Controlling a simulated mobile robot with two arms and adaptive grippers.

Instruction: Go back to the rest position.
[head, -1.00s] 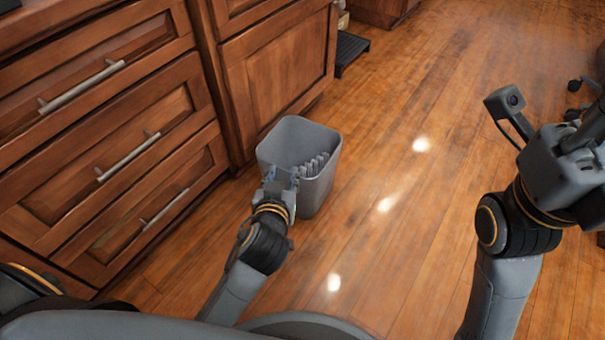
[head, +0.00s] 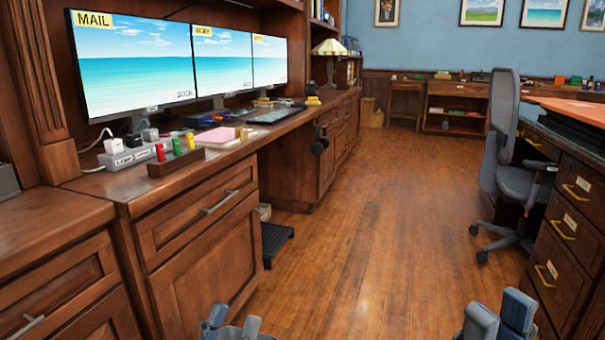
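In the head view my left gripper (head: 232,324) shows at the bottom edge, left of centre. Its two grey-blue fingertips stand apart with a gap, and I see nothing held between them. My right gripper (head: 500,314) shows at the bottom edge, right of centre, with its fingertips pointing up. The arms behind both grippers are below the picture.
Wood cabinets and a desk (head: 200,204) with several monitors run along the left. A black step (head: 276,243) stands on the floor beside them. An office chair (head: 510,165) and a drawer desk (head: 568,235) are at right. The wooden floor (head: 375,215) between is clear.

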